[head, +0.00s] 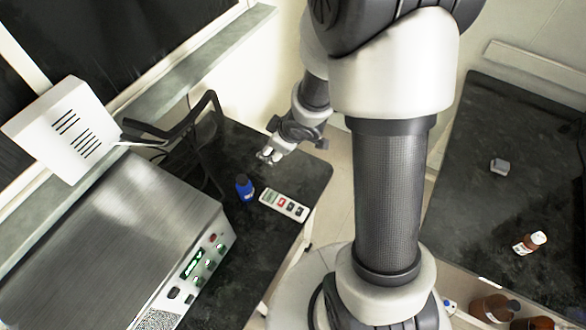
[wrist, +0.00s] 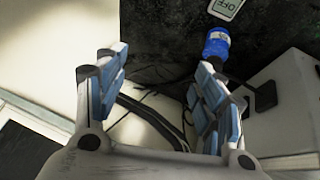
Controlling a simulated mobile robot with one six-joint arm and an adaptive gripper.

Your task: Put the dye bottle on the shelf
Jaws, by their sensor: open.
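A small blue bottle (head: 244,188) with a dark cap, seemingly the dye bottle, stands on the dark left bench (head: 300,168). It also shows in the wrist view (wrist: 216,45), beyond the tip of the right finger. My gripper (head: 267,156) is open and empty, above the left bench, a little beyond the bottle and apart from it. In the wrist view, a gap separates my two fingers (wrist: 160,80). I cannot tell for certain which surface is the shelf; a lower level at the bottom right holds brown bottles (head: 490,307).
A white remote-like device (head: 284,205) lies beside the blue bottle. A metal-topped instrument (head: 110,235) and a black bent frame (head: 190,125) crowd the bottle's left. The right bench (head: 480,130) holds a small grey block (head: 500,167) and a brown white-labelled bottle (head: 530,242), with free room around them.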

